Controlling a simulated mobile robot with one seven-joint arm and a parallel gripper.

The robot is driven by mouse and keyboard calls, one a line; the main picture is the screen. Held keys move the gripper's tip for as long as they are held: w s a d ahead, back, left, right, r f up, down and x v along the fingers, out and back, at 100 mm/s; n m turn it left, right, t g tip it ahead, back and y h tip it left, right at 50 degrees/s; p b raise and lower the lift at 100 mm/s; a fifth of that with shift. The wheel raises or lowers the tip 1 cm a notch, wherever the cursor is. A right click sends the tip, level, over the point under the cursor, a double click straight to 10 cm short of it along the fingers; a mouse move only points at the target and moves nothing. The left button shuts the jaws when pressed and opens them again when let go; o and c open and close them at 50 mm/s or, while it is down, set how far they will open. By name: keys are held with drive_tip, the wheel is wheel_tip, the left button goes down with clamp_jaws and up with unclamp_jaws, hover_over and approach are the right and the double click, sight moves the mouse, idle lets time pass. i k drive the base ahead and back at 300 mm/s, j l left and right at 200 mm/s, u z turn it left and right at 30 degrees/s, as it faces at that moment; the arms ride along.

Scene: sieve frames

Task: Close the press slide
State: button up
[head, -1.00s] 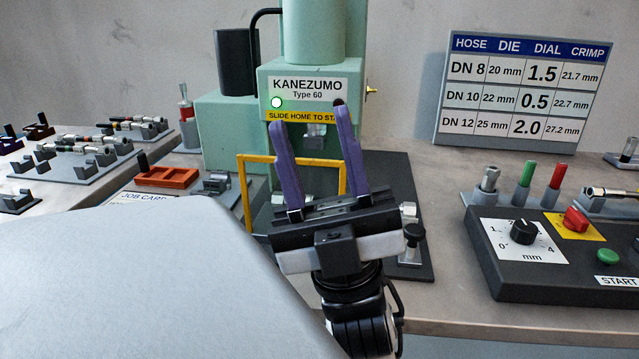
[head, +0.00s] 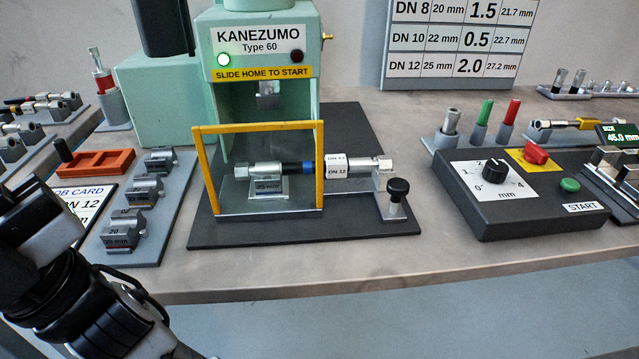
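A hose piece with metal ends (head: 258,170) and a "DN 12" tag lies across a small holder in front of the press opening, behind a clear guard with a yellow frame (head: 197,172). A black knob (head: 398,187) stands on a metal post at the right front of the dark base plate (head: 290,233). How far the slide is out is hard to tell. My gripper's fingers are out of view; my arm fills the lower left.
A control box (head: 490,220) with dial, red button and green START button is at right. A grey die rack (head: 160,205), an orange tray (head: 95,163) and a job card reading DN 12 (head: 75,205) are at left. The bench front edge is clear in the middle.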

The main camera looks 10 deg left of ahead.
sight(302, 197)
drive_tip(key=u, duration=0.3)
drive_tip(key=k+l, duration=0.2)
drive_tip(key=l, duration=0.2)
drive_tip(key=k+l+u, duration=0.15)
drive_tip(key=l, duration=0.3)
drive_tip(key=k+l, duration=0.25)
drive_tip(key=l, duration=0.15)
drive_tip(key=u, duration=0.05)
